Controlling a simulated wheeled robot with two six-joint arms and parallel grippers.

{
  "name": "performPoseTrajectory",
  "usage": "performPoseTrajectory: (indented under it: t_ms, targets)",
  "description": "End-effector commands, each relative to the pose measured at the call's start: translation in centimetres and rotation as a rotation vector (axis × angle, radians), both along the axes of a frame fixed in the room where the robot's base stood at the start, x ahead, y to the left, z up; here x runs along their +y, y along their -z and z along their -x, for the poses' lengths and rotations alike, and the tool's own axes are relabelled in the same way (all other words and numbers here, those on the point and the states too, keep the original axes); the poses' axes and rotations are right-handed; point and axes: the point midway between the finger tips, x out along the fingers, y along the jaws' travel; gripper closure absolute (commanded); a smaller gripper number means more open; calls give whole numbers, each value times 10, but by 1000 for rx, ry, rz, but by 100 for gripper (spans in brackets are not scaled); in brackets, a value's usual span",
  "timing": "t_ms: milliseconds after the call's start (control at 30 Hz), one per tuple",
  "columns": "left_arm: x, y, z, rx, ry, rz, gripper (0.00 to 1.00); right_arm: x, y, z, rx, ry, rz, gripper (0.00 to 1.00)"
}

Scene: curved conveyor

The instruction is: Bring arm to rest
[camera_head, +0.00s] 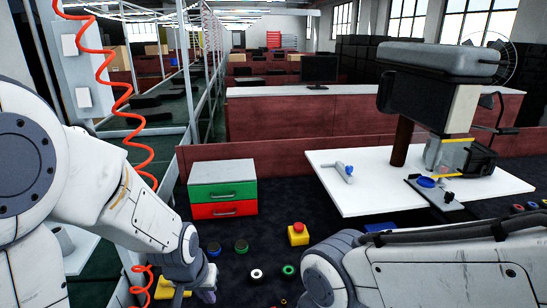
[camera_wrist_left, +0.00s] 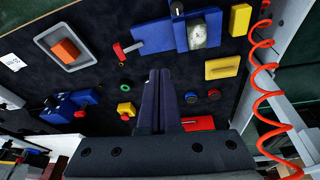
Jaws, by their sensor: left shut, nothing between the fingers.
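My left arm comes in from the left in the head view and reaches down to the dark work surface. My left gripper (camera_head: 205,294) is at the bottom of that view, partly cut off by the frame edge. In the left wrist view its two dark fingers (camera_wrist_left: 160,88) are shut together with nothing between them. My right arm crosses the lower right of the head view, and its gripper is not visible.
A drawer box with a green drawer (camera_head: 222,193) and a red drawer stands behind the left gripper. A yellow block with a red button (camera_head: 298,234) and several round pieces lie nearby. An orange coiled cable (camera_head: 118,98) hangs at left. A white table (camera_head: 370,195) stands at right.

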Motion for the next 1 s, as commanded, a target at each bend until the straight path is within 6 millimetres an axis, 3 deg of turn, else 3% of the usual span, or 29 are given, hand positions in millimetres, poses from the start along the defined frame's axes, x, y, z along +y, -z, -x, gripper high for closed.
performPoseTrajectory:
  t_ms: [267,667,867,1000]
  targets:
    - [43,-14,37,42,-22,-52,100,0,0,0,0,0,0,46]
    - [-18,-33,67,94,186,-44,100,0,0,0,0,0,0,46]
    - [-56,-48,101,135,350,-42,100,0,0,0,0,0,0,46]
    - [-81,-60,136,174,493,-45,100,0,0,0,0,0,0,46]
